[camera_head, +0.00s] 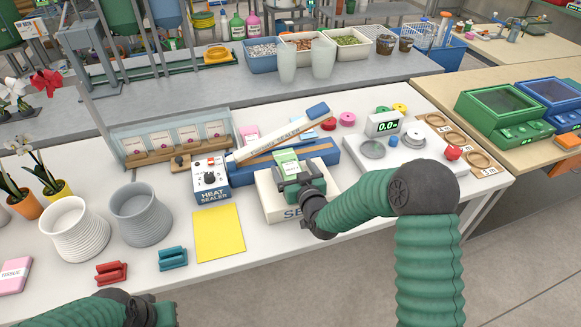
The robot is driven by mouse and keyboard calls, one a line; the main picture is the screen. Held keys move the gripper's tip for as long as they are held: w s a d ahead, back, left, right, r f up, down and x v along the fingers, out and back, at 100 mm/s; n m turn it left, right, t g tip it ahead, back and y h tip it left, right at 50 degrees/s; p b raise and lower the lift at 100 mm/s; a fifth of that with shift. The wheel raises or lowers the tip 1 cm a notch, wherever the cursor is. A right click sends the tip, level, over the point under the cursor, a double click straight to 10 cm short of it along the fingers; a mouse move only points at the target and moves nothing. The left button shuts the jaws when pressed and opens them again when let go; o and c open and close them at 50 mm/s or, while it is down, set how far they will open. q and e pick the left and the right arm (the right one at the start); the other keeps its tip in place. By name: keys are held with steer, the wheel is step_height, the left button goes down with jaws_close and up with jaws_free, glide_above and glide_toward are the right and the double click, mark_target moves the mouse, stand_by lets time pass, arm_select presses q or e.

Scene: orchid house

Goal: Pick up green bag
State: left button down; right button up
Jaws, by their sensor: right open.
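A small light-green bag (286,157) with a pale label shows at the tip of my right gripper. It is above or on a white box (268,196) with dark letters beginning "SE". My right gripper (292,175) is open at the bag and hides its lower part. I cannot tell whether the fingers touch it. My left gripper (150,312) shows only in part at the bottom left edge, away from the bag; its fingers are not clear.
A heat sealer (211,181) stands left of the box, with a yellow sheet (218,233) in front. A long blue-and-white sealing device (284,136) lies behind. A scale display (383,124) and tape rolls are to the right. Two ribbed pots (140,215) stand left.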

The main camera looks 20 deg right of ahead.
steer(key=shift+w+d+f, duration=0.2)
steer(key=shift+w+f, duration=0.05)
steer(key=shift+w, duration=0.4)
steer(key=shift+a, duration=0.45)
steer(key=c, duration=0.5)
steer(key=shift+d, duration=0.25)
steer(key=c, duration=0.9)
steer(key=shift+r, duration=0.1)
steer(key=shift+c, duration=0.2)
